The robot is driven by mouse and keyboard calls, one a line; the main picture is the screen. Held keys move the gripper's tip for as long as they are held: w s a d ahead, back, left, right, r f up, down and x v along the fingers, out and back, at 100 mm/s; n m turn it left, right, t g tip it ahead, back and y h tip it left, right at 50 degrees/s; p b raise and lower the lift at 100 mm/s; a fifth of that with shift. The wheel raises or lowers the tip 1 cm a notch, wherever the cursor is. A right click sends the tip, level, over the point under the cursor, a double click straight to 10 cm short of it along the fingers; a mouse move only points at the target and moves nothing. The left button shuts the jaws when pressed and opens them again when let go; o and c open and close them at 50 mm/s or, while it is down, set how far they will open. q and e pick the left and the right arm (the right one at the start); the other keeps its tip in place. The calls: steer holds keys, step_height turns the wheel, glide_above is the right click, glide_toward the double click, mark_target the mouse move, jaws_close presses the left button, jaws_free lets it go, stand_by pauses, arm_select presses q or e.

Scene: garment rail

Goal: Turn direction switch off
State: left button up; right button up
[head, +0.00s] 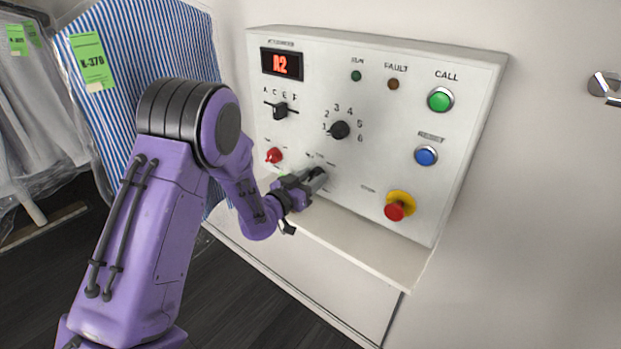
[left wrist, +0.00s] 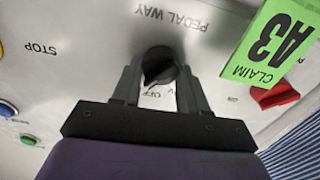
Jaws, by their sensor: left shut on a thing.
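An "OFF" mark shows beside the knob. My left gripper (left wrist: 160,88) has its two fingers on either side of the knob and is shut on it. In the head view my left gripper (head: 318,174) reaches the panel's lower left part and mostly hides the knob. I cannot tell exactly where its pointer aims. My right gripper is not in view.
A red knob (head: 273,156) is close left of my gripper. The panel also has two black selectors (head: 340,130), green (head: 439,99) and blue (head: 426,155) buttons, and a red emergency stop (head: 396,207). A ledge (head: 375,250) lies below. Bagged garments (head: 150,45) hang left.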

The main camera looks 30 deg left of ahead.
arm_select(q)
steer(key=shift+a+n+p, duration=0.15)
steer(key=shift+n+p, duration=0.75)
steer(key=shift+n, duration=2.6)
steer(key=o, duration=1)
steer(key=shift+s+f, duration=0.1)
